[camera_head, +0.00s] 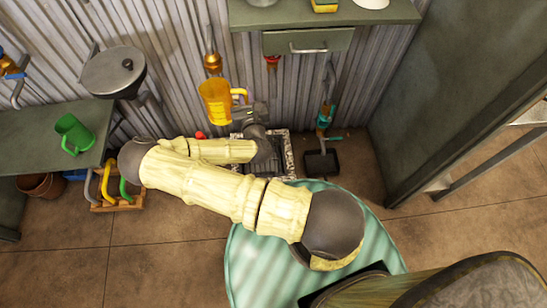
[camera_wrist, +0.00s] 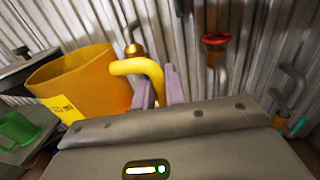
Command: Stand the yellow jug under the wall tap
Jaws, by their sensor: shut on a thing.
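The yellow jug (camera_head: 215,103) is held off the floor in front of the corrugated wall, roughly upright, its yellow handle (camera_head: 240,94) to the right. My gripper (camera_head: 245,104) is shut on that handle. The wrist view shows the jug (camera_wrist: 85,85) on the left and the gripper's fingers (camera_wrist: 160,88) at the handle. A brass fitting (camera_head: 212,61) is on the wall just above the jug in the head view. A red-handled tap (camera_head: 272,62) is to the right, below the drawer; it shows in the wrist view (camera_wrist: 215,40). Which is the wall tap is unclear.
A gravel-edged floor drain (camera_head: 287,152) lies partly hidden under my arm. A shelf with a drawer (camera_head: 307,41) overhangs the wall. A green bench (camera_head: 45,125) carries a green jug (camera_head: 74,134) at left, near a round grey basin (camera_head: 113,75). A dark panel (camera_head: 450,90) bounds the right.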

